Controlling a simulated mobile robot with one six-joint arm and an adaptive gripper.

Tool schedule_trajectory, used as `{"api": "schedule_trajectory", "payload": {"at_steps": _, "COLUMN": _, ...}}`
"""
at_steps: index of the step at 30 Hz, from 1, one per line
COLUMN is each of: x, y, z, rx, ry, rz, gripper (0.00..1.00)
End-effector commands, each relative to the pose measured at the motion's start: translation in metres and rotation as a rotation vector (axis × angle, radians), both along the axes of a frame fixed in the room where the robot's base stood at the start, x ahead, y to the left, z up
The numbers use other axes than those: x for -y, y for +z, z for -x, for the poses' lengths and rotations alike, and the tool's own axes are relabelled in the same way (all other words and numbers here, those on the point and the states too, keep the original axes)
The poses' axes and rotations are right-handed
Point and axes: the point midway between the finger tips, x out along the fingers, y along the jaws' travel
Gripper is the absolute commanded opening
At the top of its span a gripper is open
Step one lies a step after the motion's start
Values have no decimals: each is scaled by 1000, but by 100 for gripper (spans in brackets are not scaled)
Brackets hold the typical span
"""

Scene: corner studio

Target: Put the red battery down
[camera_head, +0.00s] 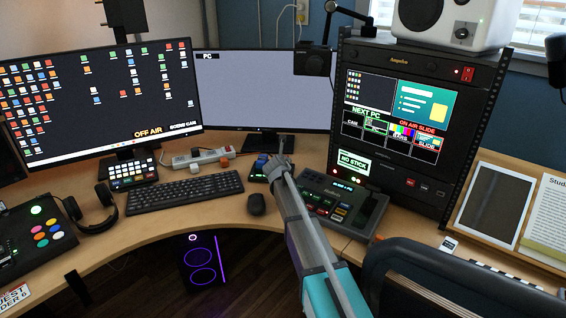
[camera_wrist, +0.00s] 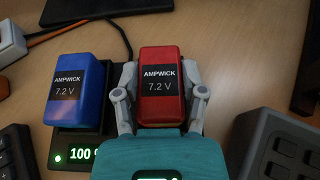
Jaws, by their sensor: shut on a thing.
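The red battery (camera_wrist: 161,72), labelled AMPWICK 7.2 V, is upright between the two grey fingers of my gripper (camera_wrist: 160,88) in the wrist view. The fingers are shut on its sides. A blue battery (camera_wrist: 78,90) with the same label stands just left of it, in a black charger (camera_wrist: 84,154) whose green display begins with 100. The red battery's underside is hidden, so I cannot tell whether it touches anything. In the head view my gripper (camera_head: 277,163) is over the desk, right of the blue battery (camera_head: 261,161); the red battery is not clearly visible there.
A grey control console (camera_head: 340,203) is close on the right. A tall equipment rack (camera_head: 395,180) stands at the right back. Bare desk (camera_wrist: 235,70) shows right of the red battery.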

Motion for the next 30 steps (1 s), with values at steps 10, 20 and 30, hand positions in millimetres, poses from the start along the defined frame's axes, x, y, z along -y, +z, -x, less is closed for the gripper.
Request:
{"api": "schedule_trajectory", "payload": {"at_steps": 10, "x": 0, "y": -3, "z": 0, "rx": 0, "ry": 0, "rz": 0, "gripper": 70}}
{"api": "schedule_trajectory", "payload": {"at_steps": 20, "x": 0, "y": -3, "z": 0, "rx": 0, "ry": 0, "rz": 0, "gripper": 88}}
{"api": "schedule_trajectory", "payload": {"at_steps": 30, "x": 0, "y": 1, "z": 0, "rx": 0, "ry": 0, "rz": 0, "gripper": 88}}
